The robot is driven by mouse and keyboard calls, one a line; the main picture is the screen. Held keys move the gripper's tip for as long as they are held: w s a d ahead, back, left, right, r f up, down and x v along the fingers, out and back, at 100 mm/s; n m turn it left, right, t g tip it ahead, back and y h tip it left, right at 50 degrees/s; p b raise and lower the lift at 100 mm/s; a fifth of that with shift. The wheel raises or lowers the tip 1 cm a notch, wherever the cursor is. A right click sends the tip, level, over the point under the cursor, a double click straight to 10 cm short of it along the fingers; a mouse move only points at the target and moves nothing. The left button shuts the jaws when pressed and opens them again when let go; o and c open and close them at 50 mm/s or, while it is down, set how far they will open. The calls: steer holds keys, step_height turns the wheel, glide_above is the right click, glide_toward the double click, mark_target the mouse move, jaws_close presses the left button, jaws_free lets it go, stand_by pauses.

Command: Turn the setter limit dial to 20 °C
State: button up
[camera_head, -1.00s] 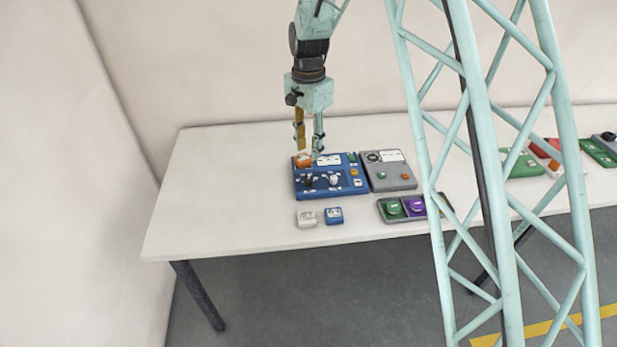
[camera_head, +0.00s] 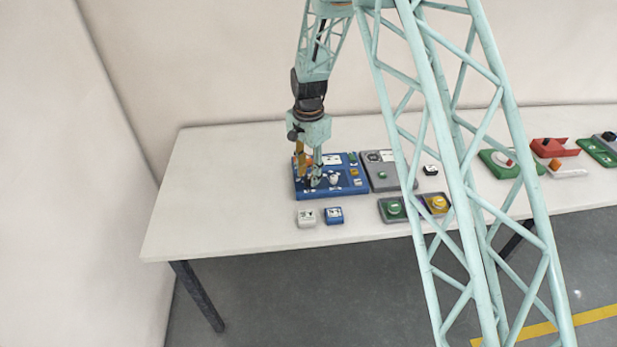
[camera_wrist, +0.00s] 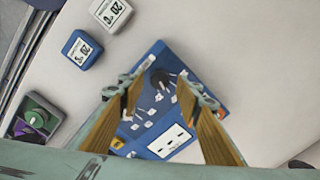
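A blue control panel (camera_head: 330,194) lies on the table and carries a black knob and a white knob (camera_head: 335,179). It also shows in the wrist view (camera_wrist: 168,60), with white labels too small to read. My gripper (camera_head: 309,181) points down over the panel's left part, at the black knob. In the wrist view my gripper (camera_wrist: 158,88) is open, its two fingers apart. The black knob (camera_wrist: 160,78) shows between and slightly beyond the fingertips. I cannot tell whether they touch it. In the head view the fingers largely hide this knob.
A white block (camera_head: 306,217) and a blue block (camera_head: 334,215) stand in front; both read 20 in the wrist view. A grey panel (camera_head: 381,183) adjoins on the right. The table's left side is clear.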

steer(key=shift+f, duration=0.65)
steer(key=c, duration=0.9)
steer(key=shift+o, duration=0.2)
